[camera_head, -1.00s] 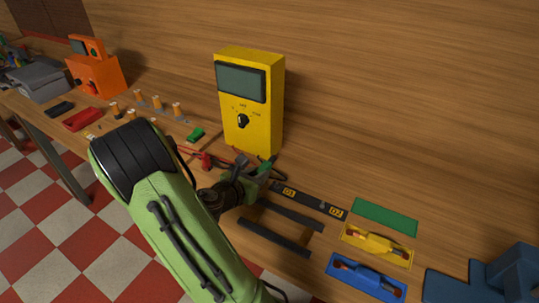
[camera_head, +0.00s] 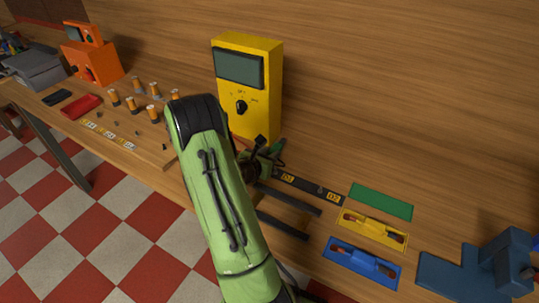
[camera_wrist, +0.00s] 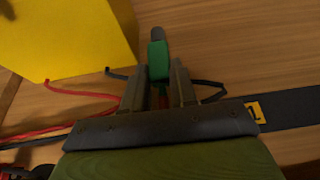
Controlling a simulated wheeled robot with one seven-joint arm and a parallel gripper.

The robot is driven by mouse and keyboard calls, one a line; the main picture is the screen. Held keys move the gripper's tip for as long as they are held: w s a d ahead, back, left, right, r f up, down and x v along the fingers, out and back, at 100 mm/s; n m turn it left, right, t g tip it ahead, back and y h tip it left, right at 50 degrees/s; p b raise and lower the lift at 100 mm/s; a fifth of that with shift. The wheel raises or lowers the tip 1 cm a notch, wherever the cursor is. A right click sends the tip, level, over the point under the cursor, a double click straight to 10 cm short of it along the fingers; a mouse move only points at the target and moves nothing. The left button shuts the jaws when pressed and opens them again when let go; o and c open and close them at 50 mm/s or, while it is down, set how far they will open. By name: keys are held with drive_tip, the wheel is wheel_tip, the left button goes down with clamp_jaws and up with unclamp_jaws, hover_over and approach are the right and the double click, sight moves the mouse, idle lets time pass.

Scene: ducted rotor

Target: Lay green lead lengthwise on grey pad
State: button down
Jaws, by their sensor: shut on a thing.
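My gripper (camera_wrist: 158,75) is shut on the green lead (camera_wrist: 158,58), a short green piece with a dark grey tip that stands up between the fingers in the wrist view. In the head view my gripper (camera_head: 264,158) is beside the foot of the yellow meter, with the lead's green end (camera_head: 279,146) showing past it. My arm hides much of the bench there. I cannot make out a grey pad for certain in either view.
The yellow meter (camera_head: 246,90) stands close behind my gripper. Red and black cables (camera_wrist: 75,92) lie near it. A dark strip marked D2 (camera_head: 310,188), dark rails (camera_head: 284,225), and green (camera_head: 380,201), yellow (camera_head: 373,230) and blue (camera_head: 362,263) pads lie to the right.

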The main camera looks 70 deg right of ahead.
drive_tip(key=c, duration=0.9)
unclamp_jaws()
drive_tip(key=shift+f, duration=0.1)
